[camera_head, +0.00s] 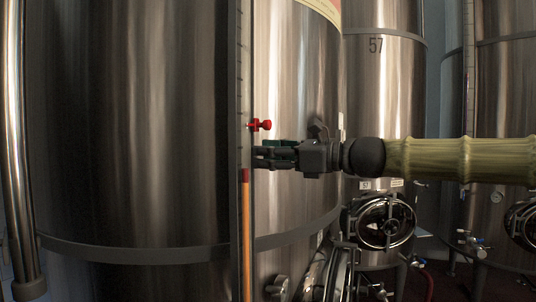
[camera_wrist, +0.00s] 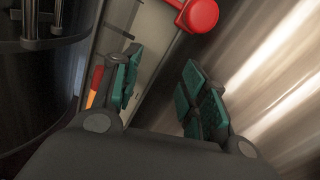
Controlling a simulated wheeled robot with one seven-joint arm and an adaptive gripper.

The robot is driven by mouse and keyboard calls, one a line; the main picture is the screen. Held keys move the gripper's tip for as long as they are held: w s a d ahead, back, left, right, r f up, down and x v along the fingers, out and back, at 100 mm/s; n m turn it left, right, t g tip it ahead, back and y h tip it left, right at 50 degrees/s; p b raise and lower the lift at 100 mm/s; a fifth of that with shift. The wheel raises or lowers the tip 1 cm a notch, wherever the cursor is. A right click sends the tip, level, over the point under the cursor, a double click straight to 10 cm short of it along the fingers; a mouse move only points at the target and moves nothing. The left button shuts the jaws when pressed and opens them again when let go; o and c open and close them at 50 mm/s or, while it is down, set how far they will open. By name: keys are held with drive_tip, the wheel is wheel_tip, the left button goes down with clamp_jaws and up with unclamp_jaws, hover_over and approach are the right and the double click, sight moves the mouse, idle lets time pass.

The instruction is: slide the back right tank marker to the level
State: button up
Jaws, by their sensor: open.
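A red marker (camera_head: 261,125) with a round knob sits on the upright gauge strip (camera_head: 241,80) of the large steel tank in front. In the head view an orange column (camera_head: 246,235) with a dark red top stands in the gauge, its top clearly below the marker. My gripper (camera_head: 262,157) is just below the marker, between it and the column's top. In the wrist view my gripper (camera_wrist: 157,92) has its green-padded fingers apart with nothing between them. The red knob (camera_wrist: 198,14) is ahead of the fingertips at the top, and the orange column (camera_wrist: 94,86) shows at left.
The tank wall (camera_head: 295,90) curves close behind my gripper. A round hatch (camera_head: 384,222) with pipes is at lower right. A tank marked 57 (camera_head: 385,80) stands behind. A vertical steel pipe (camera_head: 14,150) runs along the left edge.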

clamp_jaws()
unclamp_jaws()
drive_tip(key=v, duration=1.2)
idle(0.4)
